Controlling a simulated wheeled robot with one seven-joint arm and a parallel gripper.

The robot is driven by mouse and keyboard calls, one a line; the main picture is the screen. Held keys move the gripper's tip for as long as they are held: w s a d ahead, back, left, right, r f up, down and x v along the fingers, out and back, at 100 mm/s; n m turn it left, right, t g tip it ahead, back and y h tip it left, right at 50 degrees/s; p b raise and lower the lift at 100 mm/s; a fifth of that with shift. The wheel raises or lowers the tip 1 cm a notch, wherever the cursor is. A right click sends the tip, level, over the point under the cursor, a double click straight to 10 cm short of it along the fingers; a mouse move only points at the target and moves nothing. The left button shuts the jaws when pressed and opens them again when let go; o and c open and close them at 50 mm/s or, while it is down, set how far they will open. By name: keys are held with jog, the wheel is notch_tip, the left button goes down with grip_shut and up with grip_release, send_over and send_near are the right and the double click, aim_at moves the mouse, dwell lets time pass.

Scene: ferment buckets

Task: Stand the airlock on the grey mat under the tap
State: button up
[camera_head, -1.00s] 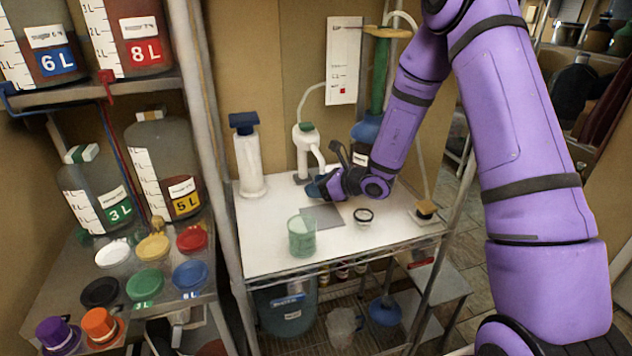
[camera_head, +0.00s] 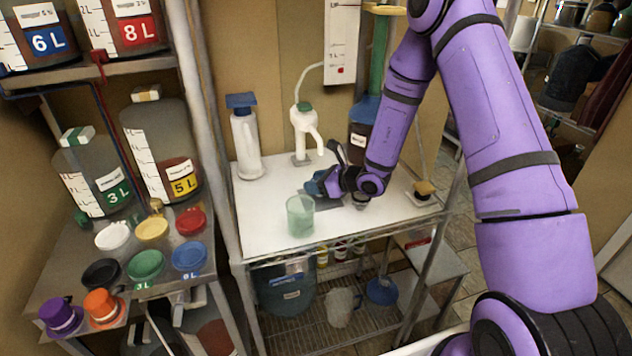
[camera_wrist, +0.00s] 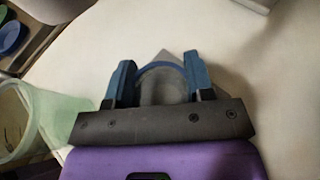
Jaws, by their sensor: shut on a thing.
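My gripper (camera_head: 318,187) is low over the white tabletop, below and a little right of the white tap (camera_head: 305,128). In the wrist view its two blue fingers (camera_wrist: 159,80) are shut on a round, grey, blue-rimmed thing, seemingly the airlock (camera_wrist: 160,88). A corner of the grey mat (camera_wrist: 164,56) shows just beyond it. In the head view the gripper largely covers the mat and hides the airlock. I cannot tell whether the airlock touches the mat.
A translucent green cup (camera_head: 300,217) stands close left of the gripper; it also shows in the wrist view (camera_wrist: 45,118). A small round jar (camera_head: 362,203) is right of the gripper. A white blue-topped bottle (camera_head: 246,145) stands at back left. The front tabletop is clear.

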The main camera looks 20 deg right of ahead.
jog(key=shift+f, duration=0.55)
jog(key=o, duration=1)
jog(key=shift+o, duration=0.2)
jog(key=shift+r, duration=0.1)
